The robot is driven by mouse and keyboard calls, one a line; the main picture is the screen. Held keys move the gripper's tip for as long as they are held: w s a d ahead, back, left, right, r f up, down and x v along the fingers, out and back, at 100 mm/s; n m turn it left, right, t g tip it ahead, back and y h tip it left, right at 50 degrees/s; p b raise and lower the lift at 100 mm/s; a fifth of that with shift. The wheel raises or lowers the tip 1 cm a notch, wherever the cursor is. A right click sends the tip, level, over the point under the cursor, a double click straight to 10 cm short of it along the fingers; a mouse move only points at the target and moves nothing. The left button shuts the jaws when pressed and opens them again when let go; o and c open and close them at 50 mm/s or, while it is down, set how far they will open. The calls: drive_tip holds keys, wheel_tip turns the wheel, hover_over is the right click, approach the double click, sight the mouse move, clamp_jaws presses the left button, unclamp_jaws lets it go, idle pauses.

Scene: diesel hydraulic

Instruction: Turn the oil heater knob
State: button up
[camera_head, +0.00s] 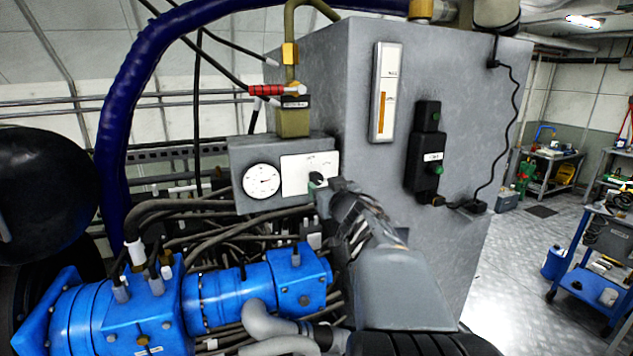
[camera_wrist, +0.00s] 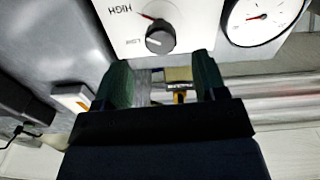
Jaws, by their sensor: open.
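The oil heater knob (camera_wrist: 160,38) is a dark grey round dial on a white panel marked HIGH and LOW, which appear upside down in the wrist view. A small red mark shows beside it on the panel. I see no contact.
A round white gauge (camera_head: 262,181) is beside the panel. A large grey tank (camera_head: 445,80) stands behind my arm, bearing a sight gauge (camera_head: 386,92) and a black switch box (camera_head: 426,152). Blue pump housings (camera_head: 145,315) and hoses crowd the area below. Open floor lies right.

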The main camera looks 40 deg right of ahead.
sight(318, 180)
drive_tip(key=shift+x, duration=2.9)
drive_tip(key=c, duration=0.9)
